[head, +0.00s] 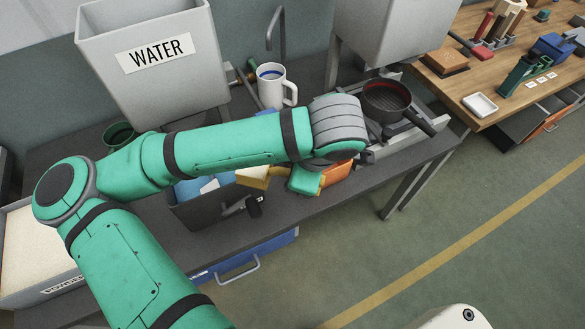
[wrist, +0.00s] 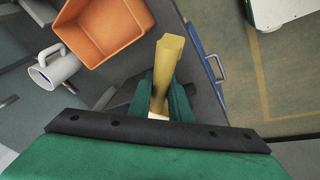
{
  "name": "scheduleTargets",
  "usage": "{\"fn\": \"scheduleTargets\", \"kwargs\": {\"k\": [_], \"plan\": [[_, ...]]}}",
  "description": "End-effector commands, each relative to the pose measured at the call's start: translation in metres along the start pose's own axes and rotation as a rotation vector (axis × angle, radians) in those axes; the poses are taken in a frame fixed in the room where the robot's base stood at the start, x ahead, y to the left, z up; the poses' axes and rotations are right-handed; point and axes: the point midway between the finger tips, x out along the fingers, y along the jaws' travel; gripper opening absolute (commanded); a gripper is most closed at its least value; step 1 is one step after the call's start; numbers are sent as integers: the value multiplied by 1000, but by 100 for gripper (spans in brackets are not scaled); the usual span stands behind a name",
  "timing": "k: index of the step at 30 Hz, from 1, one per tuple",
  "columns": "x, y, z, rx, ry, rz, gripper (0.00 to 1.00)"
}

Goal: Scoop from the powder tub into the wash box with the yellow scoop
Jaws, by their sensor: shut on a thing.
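My gripper (wrist: 160,100) is shut on the yellow scoop (wrist: 168,60), which points away from the fingers in the wrist view. In the head view the scoop (head: 256,178) is left of my gripper (head: 282,176), at the right end of a dark grey box (head: 196,212). The scoop's top looks pale; I cannot tell whether powder is in it. The powder tub (head: 36,289), with a label and pale contents, is at the far left, partly behind my arm. An orange open box (wrist: 105,28) appears empty inside. It is mostly hidden in the head view (head: 338,172). No wash box label shows.
A large grey WATER container (head: 165,85) stands behind my arm. A white mug (head: 271,88) and a dark pan (head: 388,100) on a stove are further right. The dark bench (head: 310,215) has a clear front edge. A wooden table (head: 460,85) is at upper right.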

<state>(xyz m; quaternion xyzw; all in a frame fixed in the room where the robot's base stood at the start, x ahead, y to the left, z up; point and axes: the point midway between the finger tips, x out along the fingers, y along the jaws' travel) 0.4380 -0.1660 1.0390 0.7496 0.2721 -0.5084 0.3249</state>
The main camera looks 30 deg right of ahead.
Motion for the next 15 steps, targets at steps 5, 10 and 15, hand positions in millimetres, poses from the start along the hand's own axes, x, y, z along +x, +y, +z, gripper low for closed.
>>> {"fn": "scheduleTargets", "kwargs": {"k": [5, 10, 15], "plan": [[-1, 1, -4, -7, -21, -1, 0], [-3, 1, -8, -11, -42, -5, 0], [-5, 2, -12, -16, -64, -4, 0]]}}
